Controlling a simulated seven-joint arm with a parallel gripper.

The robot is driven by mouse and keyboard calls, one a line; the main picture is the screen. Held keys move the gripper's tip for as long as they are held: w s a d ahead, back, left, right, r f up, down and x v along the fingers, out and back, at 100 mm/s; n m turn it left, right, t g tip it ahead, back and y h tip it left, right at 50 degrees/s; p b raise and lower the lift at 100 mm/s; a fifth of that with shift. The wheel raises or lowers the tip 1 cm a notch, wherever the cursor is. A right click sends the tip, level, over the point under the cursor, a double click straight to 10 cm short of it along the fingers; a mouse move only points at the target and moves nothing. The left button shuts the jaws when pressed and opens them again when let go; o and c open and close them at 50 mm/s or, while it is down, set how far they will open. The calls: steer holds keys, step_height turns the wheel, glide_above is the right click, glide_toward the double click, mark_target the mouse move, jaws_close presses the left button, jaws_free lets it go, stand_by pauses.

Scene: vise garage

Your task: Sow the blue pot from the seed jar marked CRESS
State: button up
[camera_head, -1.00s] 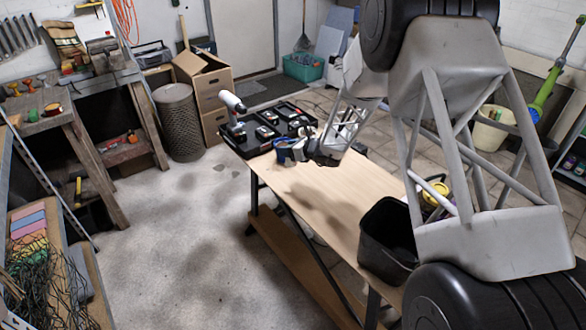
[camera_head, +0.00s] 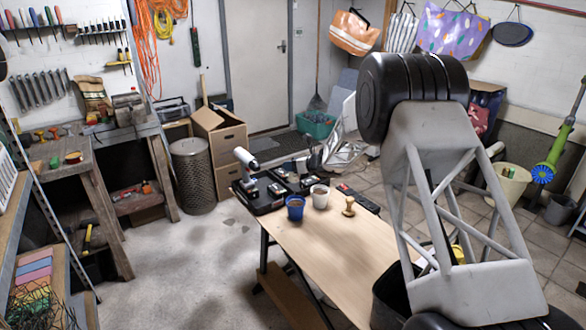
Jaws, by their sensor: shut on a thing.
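The blue pot (camera_head: 295,208) stands upright on the wooden table, filled with something dark. A white pot (camera_head: 320,196) stands beside it to the right. My gripper (camera_head: 314,158) is small and dark in the picture, beyond the pots near the far edge of the black tray (camera_head: 262,209). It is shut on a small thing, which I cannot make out. The tray holds several small items in dark compartments. No label marked CRESS can be read at this size, so I cannot tell which item is that seed jar.
A wooden knobbed piece (camera_head: 349,207) stands right of the white pot. A black bin (camera_head: 388,298) is at the table's near right, partly behind my arm. A white cylinder-headed thing (camera_head: 245,158) stands at the tray's back left. The middle of the tabletop (camera_head: 345,255) is clear.

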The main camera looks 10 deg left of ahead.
mark_target(292, 179)
steer(key=shift+f, duration=0.15)
steer(key=m+y, duration=0.1)
steer(key=f+m+y, duration=0.1)
steer(key=shift+s+f+m+g, duration=0.1)
steer(key=shift+f+m+g, duration=0.2)
steer(key=shift+m, duration=0.1)
step_height(292, 179, down, 2)
steer(key=m+y, duration=0.1)
steer(key=m, duration=0.1)
steer(key=m+y, duration=0.1)
steer(key=m, duration=0.1)
steer(key=shift+s+a+f+m+y, duration=0.1)
steer(key=shift+a+f+m+y, duration=0.1)
steer(key=shift+m+y, duration=0.1)
step_height(292, 179, down, 2)
steer(key=m+t+y, duration=0.1)
steer(key=m, duration=0.2)
steer(key=m+y, duration=0.1)
steer(key=m, duration=0.1)
steer(key=shift+f+m+t, duration=0.2)
steer(key=shift+m+t, duration=0.2)
steer(key=shift+d+f+m+t+y, duration=0.1)
steer(key=shift+f+m+t, duration=0.2)
steer(key=shift+m, duration=0.5)
steer(key=shift+f+m+t+y, duration=0.15)
steer(key=shift+m+t, duration=0.3)
steer(key=shift+m, duration=0.35)
steer(key=shift+d+f+m+t+y, duration=0.1)
steer(key=shift+f+m+t, duration=0.2)
steer(key=shift+m, duration=0.5)
